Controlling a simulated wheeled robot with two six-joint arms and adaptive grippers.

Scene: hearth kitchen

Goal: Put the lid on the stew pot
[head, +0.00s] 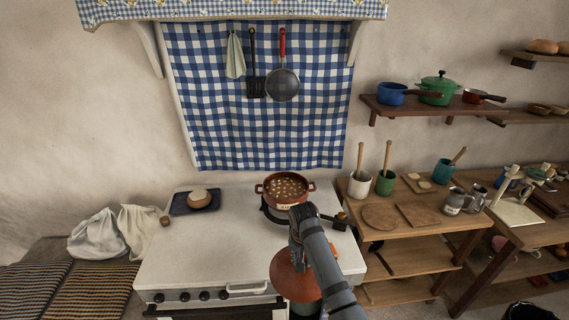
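The red-brown stew pot (268,192) stands open on a dark burner at the back right of the white stove top, with pale pieces showing in its stew. A round terracotta lid (281,279) is at the stove's front right, below the pot in the picture, and reaches past the front edge. My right arm comes in from the bottom right and hides part of the lid. My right gripper (297,256) points down at the lid's middle and appears shut on it; the fingertips are mostly hidden. The lid is apart from the pot. My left gripper is not in view.
A dark tray (178,208) with a round loaf is on the stove's left. The middle of the stove top (225,240) is clear. A wooden side table (430,232) with crocks and boards stands close on the right. A pan (282,86) hangs behind.

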